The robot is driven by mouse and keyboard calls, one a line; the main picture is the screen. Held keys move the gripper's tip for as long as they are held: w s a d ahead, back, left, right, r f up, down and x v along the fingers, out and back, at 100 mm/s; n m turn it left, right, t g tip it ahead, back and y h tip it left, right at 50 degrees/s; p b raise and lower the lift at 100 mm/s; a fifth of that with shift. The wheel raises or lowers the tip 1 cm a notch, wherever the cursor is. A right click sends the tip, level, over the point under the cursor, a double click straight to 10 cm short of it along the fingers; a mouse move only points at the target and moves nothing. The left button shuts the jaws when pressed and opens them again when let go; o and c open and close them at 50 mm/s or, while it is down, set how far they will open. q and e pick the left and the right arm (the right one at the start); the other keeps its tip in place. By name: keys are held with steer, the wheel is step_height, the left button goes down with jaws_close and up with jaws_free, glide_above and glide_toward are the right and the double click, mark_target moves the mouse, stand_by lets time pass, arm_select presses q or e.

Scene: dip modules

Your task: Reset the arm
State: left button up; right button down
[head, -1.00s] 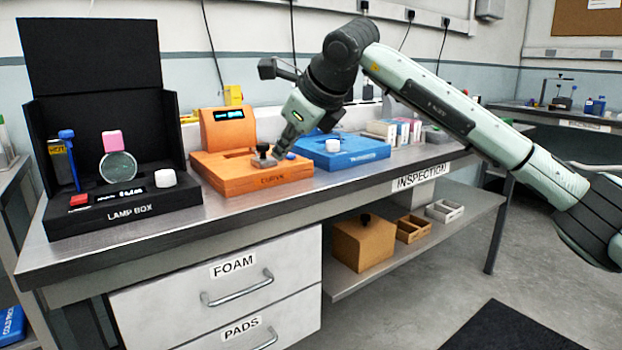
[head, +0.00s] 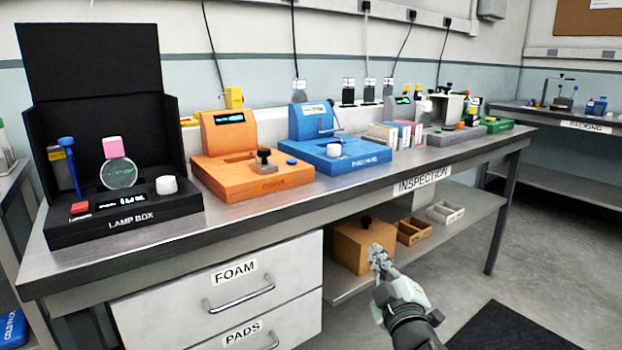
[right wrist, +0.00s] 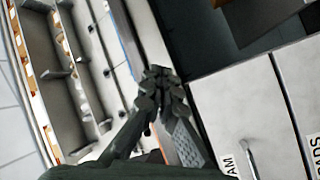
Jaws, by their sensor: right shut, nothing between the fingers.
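My right gripper (head: 378,252) is low in the head view, in front of the bench and apart from everything on it. Its fingers are shut and empty. In the right wrist view the closed fingertips (right wrist: 160,82) meet with nothing held between them. My left gripper is in neither view.
The bench holds a black lamp box (head: 125,222), an orange module (head: 235,180) with a dark knob, a blue module (head: 345,160) and a grey module (head: 455,138). A cardboard box (head: 350,246) and small trays sit on the lower shelf. FOAM (head: 262,312) and PADS drawers are closed.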

steer(key=s+d+f+m+g+h, duration=0.1)
steer(key=s+d+f+m+g, duration=0.2)
steer(key=f, duration=0.4)
steer(key=s+d+f+m+g+h, duration=0.1)
steer(key=s+d+f+g+h, duration=0.1)
steer(key=s+d+f, duration=0.4)
steer(key=s+d+f+m+g+h, duration=0.1)
steer(key=s+f+m+g, duration=0.2)
steer(key=f, duration=0.6)
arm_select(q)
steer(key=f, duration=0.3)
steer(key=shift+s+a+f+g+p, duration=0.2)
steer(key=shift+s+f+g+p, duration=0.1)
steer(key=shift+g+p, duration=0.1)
arm_select(e)
steer(key=s+d+f+m+g, duration=0.1)
steer(key=s+f+g, duration=0.2)
steer(key=s+f, duration=0.3)
steer(key=s+d+f+m+g, duration=0.1)
steer(key=s+f+g, duration=0.3)
steer(key=s, duration=1.1)
step_height(320, 180, down, 2)
steer(key=shift+s+d+f+y, duration=0.25)
steer(key=shift+d+y, duration=0.15)
steer(key=shift+d, duration=0.3)
